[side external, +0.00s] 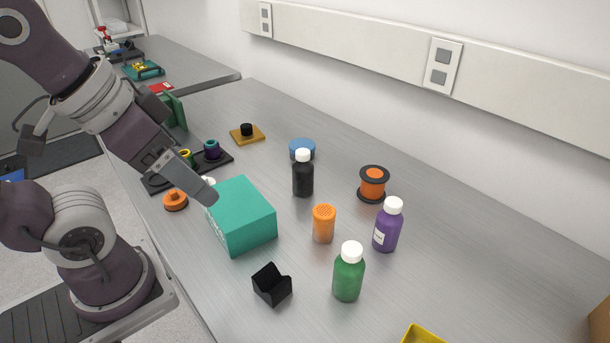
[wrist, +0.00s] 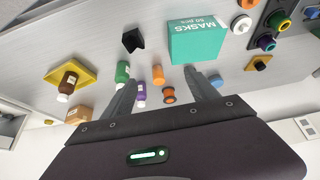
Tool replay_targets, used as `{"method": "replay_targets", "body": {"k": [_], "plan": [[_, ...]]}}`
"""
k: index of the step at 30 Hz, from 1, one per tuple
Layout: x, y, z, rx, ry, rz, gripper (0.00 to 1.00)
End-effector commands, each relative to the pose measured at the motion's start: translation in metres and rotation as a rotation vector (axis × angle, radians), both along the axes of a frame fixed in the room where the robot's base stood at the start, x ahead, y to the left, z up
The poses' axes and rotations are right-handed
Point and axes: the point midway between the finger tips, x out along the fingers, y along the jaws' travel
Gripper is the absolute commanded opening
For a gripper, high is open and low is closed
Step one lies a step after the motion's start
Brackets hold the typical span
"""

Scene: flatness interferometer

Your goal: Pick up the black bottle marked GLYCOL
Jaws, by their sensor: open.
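A black bottle (side external: 303,178) with a white cap stands upright on the grey bench in the side external view, behind the teal box. No marking on it is readable from here. In the wrist view I cannot make it out; my right-hand finger may hide it. My gripper (side external: 207,192) is by the upper left edge of the teal box in the side external view, to the left of the bottle and apart from it. Its two fingers (wrist: 162,80) are spread in the wrist view, with nothing held between them.
The teal MASKS box (side external: 243,222) is between my gripper and the bottle in the picture. An orange shaker (side external: 324,225), green bottle (side external: 348,277), purple bottle (side external: 386,230), orange spool (side external: 373,184) and blue disc (side external: 302,147) stand around the bottle. A black holder (side external: 271,287) lies nearer.

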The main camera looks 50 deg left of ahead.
Motion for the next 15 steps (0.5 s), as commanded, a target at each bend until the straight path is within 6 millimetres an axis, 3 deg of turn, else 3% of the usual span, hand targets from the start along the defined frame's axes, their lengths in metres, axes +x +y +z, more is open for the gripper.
{"method": "replay_targets", "body": {"k": [10, 13, 15], "plan": [[0.0, 0.0, 0.002, 0.0, -0.001, 0.0, 0.72], [0.002, 0.0, 0.024, 0.0, -0.007, 0.0, 0.72], [0.002, 0.0, 0.051, 0.0, -0.01, 0.0, 0.72]]}}
